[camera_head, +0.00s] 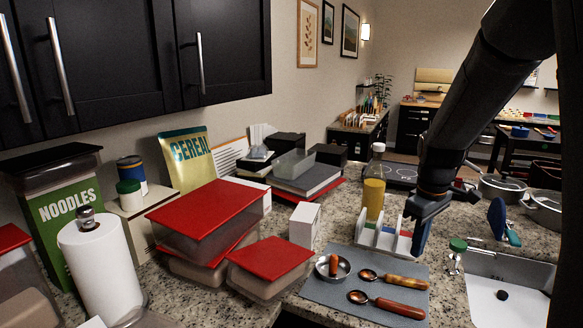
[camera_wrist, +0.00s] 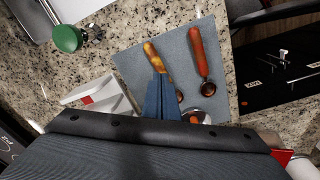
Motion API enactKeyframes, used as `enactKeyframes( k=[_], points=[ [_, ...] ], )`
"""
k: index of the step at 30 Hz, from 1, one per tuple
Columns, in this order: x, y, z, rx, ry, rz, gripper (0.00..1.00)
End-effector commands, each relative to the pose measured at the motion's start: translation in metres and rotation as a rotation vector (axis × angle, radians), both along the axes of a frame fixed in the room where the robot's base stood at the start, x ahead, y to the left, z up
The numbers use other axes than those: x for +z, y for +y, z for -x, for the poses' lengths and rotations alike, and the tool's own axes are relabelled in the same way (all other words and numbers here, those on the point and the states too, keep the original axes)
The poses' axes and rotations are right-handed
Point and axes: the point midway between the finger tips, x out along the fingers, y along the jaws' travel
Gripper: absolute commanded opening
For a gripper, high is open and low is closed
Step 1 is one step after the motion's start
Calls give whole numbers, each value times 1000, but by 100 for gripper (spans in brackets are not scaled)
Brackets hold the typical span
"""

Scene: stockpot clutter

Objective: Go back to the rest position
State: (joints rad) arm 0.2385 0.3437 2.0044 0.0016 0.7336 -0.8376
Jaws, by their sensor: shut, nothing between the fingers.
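My gripper (camera_head: 421,238) shows in the head view as a blue shut pair of fingers, pointing down above the counter at the right end of a white rack (camera_head: 370,239). In the wrist view my gripper (camera_wrist: 162,82) is shut and empty, its tips overlapping the view of a grey mat (camera_wrist: 139,66). In the head view the mat (camera_head: 338,293) lies in front of the gripper. On it are a wooden-handled spoon (camera_head: 400,280), a red-brown-handled spoon (camera_head: 398,307) and a small metal cup (camera_head: 333,268). I cannot tell the exact gap between fingers and rack.
A sink (camera_head: 500,285) and a green-capped shaker (camera_head: 457,254) are to the right. A tall oil bottle (camera_head: 374,190) stands behind the rack. Red-lidded containers (camera_head: 208,215), a white box (camera_head: 304,224) and a paper roll (camera_head: 99,270) crowd the left. Pots (camera_head: 503,188) stand back right.

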Motion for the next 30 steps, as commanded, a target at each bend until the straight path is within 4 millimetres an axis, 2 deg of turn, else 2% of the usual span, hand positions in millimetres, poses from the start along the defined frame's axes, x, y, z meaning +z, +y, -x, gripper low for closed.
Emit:
enactKeyframes(
  k=[1,6,9,12,15,19,30],
  points=[
    [-12,22,16,-58,-8,-5,0],
    [-41,76,72,-289,-39,-26,0],
    [-58,99,105,-410,-51,-42,0],
    [-70,113,131,-502,-60,-55,0],
    [-77,121,147,-562,-67,-65,0],
    [-80,125,156,-595,-69,-69,0],
    [-80,124,156,-597,-69,-69,0]
  ],
)
